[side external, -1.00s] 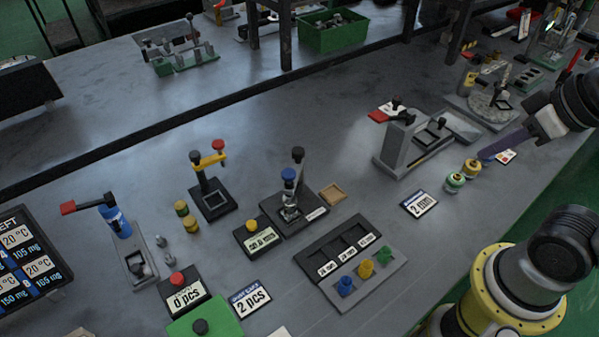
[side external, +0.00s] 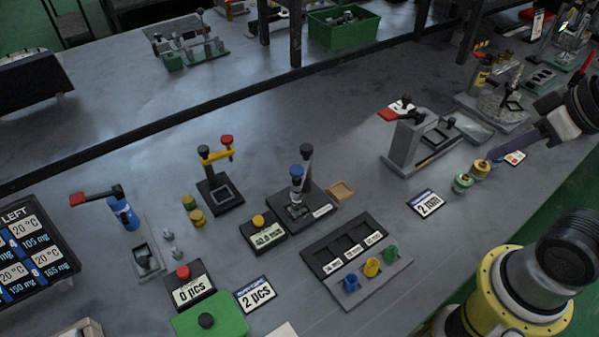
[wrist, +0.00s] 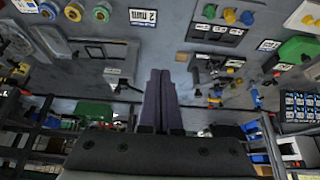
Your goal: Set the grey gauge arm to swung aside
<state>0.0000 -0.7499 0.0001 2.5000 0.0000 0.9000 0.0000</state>
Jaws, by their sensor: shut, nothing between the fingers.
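What looks like the grey gauge arm (side external: 302,171) is on the black stand in the middle of the bench, in the side view. The shut fingers also show in the wrist view (wrist: 161,74).
A yellow arm fixture (side external: 216,157) stands left of the gauge stand. A slotted tray (side external: 318,247) with colored plugs lies in front. A grey block fixture (side external: 406,143) and a 2 mm card (side external: 426,203) lie between gripper and stand. Small round pieces (side external: 463,183) sit near my fingertips.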

